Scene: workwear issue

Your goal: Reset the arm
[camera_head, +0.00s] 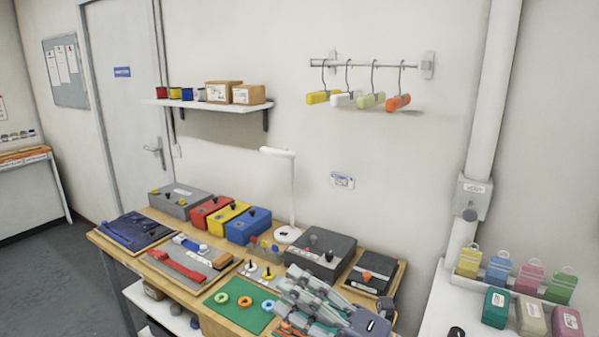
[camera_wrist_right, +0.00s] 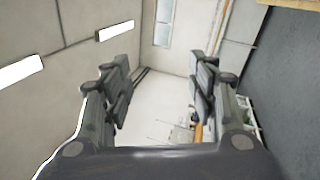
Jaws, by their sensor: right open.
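My right gripper (camera_head: 312,300) is at the lower middle of the head view, above the front right part of the wooden workbench (camera_head: 232,321). In the right wrist view its two fingers (camera_wrist_right: 160,92) stand wide apart with nothing between them. The gripper hides part of the green mat (camera_head: 225,312) and its coloured rings. I cannot tell its height above the bench. My left gripper does not show in either view.
The bench holds grey, red, yellow and blue boxes (camera_head: 247,226), a white lamp (camera_head: 292,190) and dark devices (camera_head: 322,252). A shelf (camera_head: 208,105) is left. A white table (camera_head: 440,300) with coloured items stands right.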

